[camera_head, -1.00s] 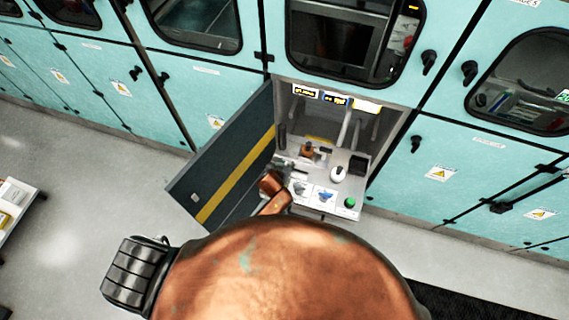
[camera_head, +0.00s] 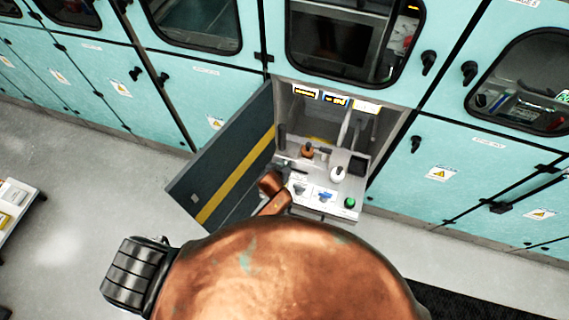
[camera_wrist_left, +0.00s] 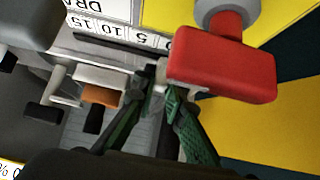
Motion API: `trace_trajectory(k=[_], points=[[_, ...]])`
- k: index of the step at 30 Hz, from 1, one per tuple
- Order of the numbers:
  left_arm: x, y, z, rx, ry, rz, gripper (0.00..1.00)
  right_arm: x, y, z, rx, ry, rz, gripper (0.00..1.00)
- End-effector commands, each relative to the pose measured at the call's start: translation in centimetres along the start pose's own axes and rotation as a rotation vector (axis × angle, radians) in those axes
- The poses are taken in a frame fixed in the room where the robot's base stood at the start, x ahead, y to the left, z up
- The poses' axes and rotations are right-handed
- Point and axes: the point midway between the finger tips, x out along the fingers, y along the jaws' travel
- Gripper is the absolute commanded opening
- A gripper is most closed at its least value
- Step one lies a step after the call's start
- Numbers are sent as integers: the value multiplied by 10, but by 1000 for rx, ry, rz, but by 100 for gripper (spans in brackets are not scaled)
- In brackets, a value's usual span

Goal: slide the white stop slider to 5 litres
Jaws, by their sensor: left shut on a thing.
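The stop slider is a small white piece (camera_wrist_left: 160,76), mostly hidden between the fingertips of my left gripper (camera_wrist_left: 158,88) in the left wrist view. The gripper is shut on it. A printed scale (camera_wrist_left: 113,31) reads 15, 10, 5 along a dark slot. The slider is at the low end, close to the 5 and on the side away from the 10; its exact reading is hidden. In the head view my left gripper (camera_head: 284,166) is at the left side of the grey control panel (camera_head: 300,207), too small there to show the slider.
A red handle (camera_wrist_left: 222,68) stands right beside the fingers. An orange-and-white part (camera_wrist_left: 100,88) lies on the other side. The panel also has a white knob (camera_head: 338,174), a blue knob (camera_head: 325,196) and a green button (camera_head: 350,202). An open door (camera_head: 225,165) stands left.

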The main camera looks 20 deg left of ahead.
Motion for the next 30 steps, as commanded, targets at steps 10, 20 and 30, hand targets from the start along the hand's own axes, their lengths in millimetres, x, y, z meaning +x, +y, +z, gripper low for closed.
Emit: trace_trajectory(k=[10, 20, 30], points=[[0, 9, 0, -1, 0, 2, 0, -1, 4, 1, -2, -1, 5, 40], [0, 30, 0, 1, 1, 0, 0, -2, 4, 0, -2, 0, 4, 40], [0, 30, 0, 0, 1, 0, 27, -1, 0, -1, 0, 1, 0, 40]])
